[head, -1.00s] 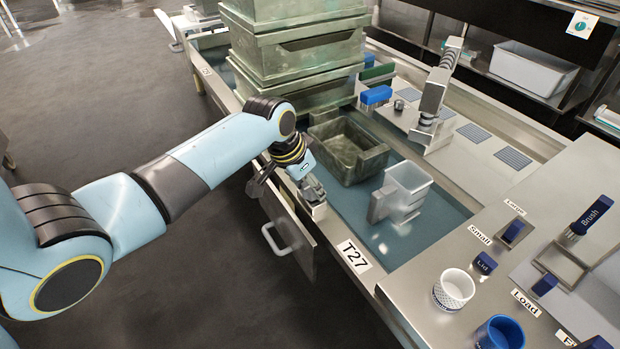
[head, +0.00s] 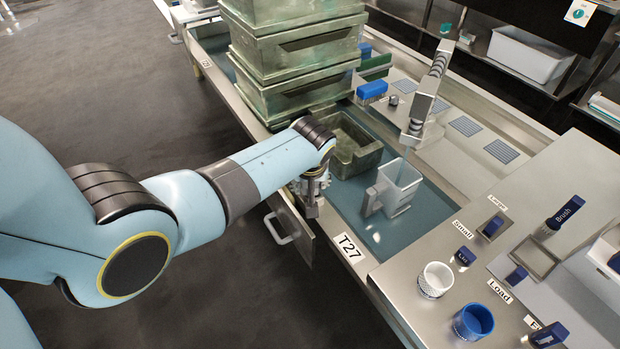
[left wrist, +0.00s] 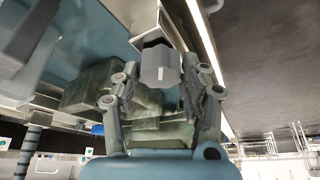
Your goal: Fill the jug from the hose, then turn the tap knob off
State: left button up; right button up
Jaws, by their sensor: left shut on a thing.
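The translucent grey jug (head: 405,187) stands upright in the trough of blue-tinted liquid, its blocky handle on its left. The grey segmented hose (head: 432,88) reaches down from the back ledge, its lower end just above the jug's mouth. My left gripper (head: 311,208) is at the trough's near rim, well left of the jug and apart from it. In the left wrist view, its fingers are around a grey faceted knob with a white mark (left wrist: 160,66), which looks like the tap knob. In the head view, this knob is mostly hidden. My right gripper is out of view.
A greenish tub (head: 350,160) sits in the trough behind my left gripper. Stacked green crates (head: 303,62) stand further back. A panel with a handle (head: 283,229) juts out below the rim. A counter (head: 405,290) with cups and a brush is at the right.

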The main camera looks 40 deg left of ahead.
pick_arm(q)
jog(key=shift+n+g+y, duration=0.3)
jog(key=shift+n+g, duration=0.1)
jog(key=shift+n, duration=1.1)
jog(key=o, duration=1.2)
jog(key=v, duration=1.2)
jog(key=shift+d, duration=0.15)
jog(key=shift+w, duration=0.1)
